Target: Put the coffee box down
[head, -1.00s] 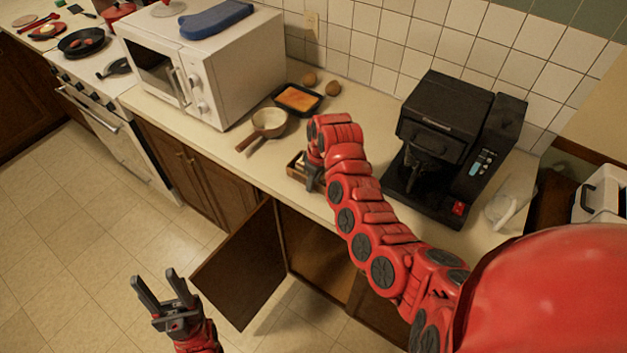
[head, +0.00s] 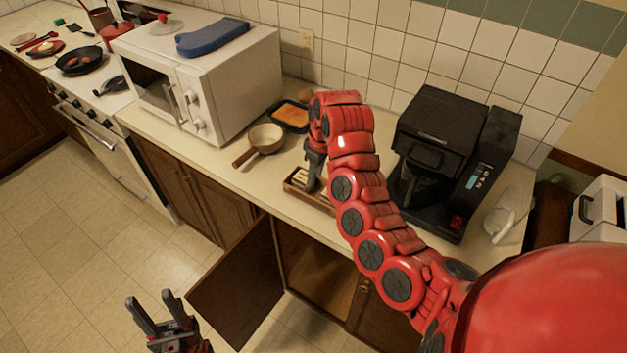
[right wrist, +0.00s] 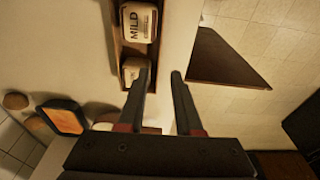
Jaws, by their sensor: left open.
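A pale coffee box labelled MILD (right wrist: 138,22) lies in a narrow wooden tray (right wrist: 117,42) in the right wrist view. A second similar pale box (right wrist: 132,68) is in the same tray, partly behind one finger. In the head view the tray (head: 290,186) stands on the counter near its front edge, partly hidden by my right arm. My right gripper (right wrist: 160,74) is open with nothing between its fingers; it also shows over the tray in the head view (head: 311,184). My left gripper (head: 149,298) is open and empty, low in front of the counter.
A black coffee machine (head: 442,165) stands right of the tray. A pan (head: 265,138), an orange-filled dark dish (head: 291,115) and a white microwave (head: 235,80) are to the left. An open cabinet door (head: 238,297) juts out below the counter.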

